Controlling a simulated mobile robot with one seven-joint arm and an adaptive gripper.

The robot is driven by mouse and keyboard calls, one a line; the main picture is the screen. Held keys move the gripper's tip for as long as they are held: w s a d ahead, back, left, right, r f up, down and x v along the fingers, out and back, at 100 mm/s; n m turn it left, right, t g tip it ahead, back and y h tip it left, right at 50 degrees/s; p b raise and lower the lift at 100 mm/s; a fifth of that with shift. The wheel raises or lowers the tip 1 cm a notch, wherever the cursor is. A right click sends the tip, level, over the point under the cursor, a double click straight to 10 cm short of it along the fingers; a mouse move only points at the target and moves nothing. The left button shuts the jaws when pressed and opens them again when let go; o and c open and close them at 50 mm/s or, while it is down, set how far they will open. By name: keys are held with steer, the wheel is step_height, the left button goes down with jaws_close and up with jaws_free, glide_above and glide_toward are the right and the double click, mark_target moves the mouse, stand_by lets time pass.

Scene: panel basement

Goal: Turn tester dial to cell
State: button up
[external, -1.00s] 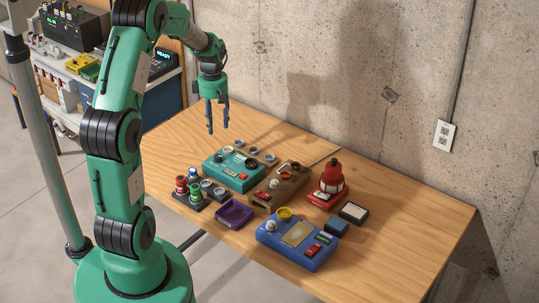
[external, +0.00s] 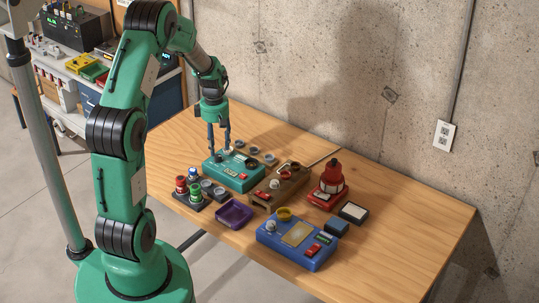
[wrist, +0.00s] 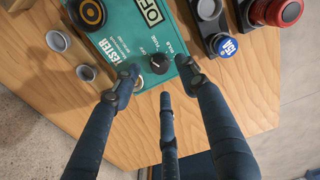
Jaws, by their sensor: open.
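The teal tester (external: 238,176) sits on the wooden table, and its top fills the upper middle of the wrist view (wrist: 112,45). Its black round dial (wrist: 159,63) has small labels around it, some reading like OFF and FUSE. I cannot read which label the dial points to. My gripper (external: 219,150) points down over the tester's back left part. In the wrist view its blue fingers (wrist: 160,76) are spread apart, with the dial between the two outer tips. They seem not to touch the dial, though their height above it is hard to judge.
A dark rack with red, green and blue-capped cells (external: 188,187) stands left of the tester. Small grey cups (external: 254,150) lie behind it. A brown box (external: 282,182), blue device (external: 297,238), purple tray (external: 234,215) and red lamp (external: 333,176) stand nearby. The table's right end is clear.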

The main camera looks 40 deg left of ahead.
mark_target(218, 156)
steer(key=shift+f, duration=2.1)
jaws_close()
